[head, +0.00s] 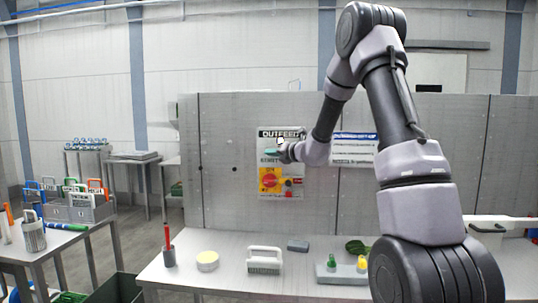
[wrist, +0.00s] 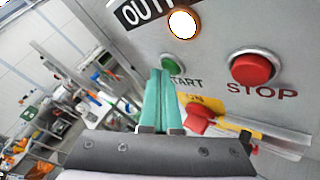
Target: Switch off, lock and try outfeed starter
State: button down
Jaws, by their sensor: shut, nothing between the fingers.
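The outfeed starter panel (head: 280,187) is on the grey wall. It carries a red rotary switch (head: 268,180) on a yellow plate, also seen as a red handle (wrist: 200,118) beside an "ON" label in the wrist view. A green START button (wrist: 172,65), a red STOP button (wrist: 252,68) and a bright white lamp (wrist: 184,24) show there too. My gripper (head: 270,156) is shut and empty. Its teal fingertips (wrist: 160,72) are at the START button, partly covering its lower left; I cannot tell whether they touch it. I cannot make out a lock.
A notice (head: 352,150) is right of the panel. A side table (head: 62,238) with caddies stands at left.

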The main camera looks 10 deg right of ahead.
jog(key=shift+s+a, duration=0.2)
jog(key=shift+s, duration=0.5)
jog(key=shift+s+a, duration=0.25)
jog(key=shift+s, duration=0.55)
jog(key=shift+s+a, duration=0.3)
jog(key=shift+s, duration=0.5)
jog(key=shift+s+a, duration=0.25)
jog(key=shift+s, duration=0.55)
jog(key=s+a+r+n+g+y, duration=0.2)
jog(key=s+a+r+n+g, duration=0.2)
jog(key=s+n, duration=0.5)
jog(key=s+a+r+n+g+y, duration=0.25)
jog(key=s+a+r+n, duration=0.2)
jog(key=s+n, duration=0.45)
jog(key=s+d+n+h, duration=0.5)
jog(key=s+d+n, duration=0.2)
jog(key=s, duration=0.3)
jog(key=s+d+f+n+h, duration=0.1)
jog(key=s+d+n+h, duration=0.4)
jog(key=s+d+n, duration=0.2)
jog(key=s+n+g, duration=0.1)
jog(key=s+n, duration=0.1)
jog(key=shift+s+f, duration=0.25)
jog(key=shift+s, duration=0.15)
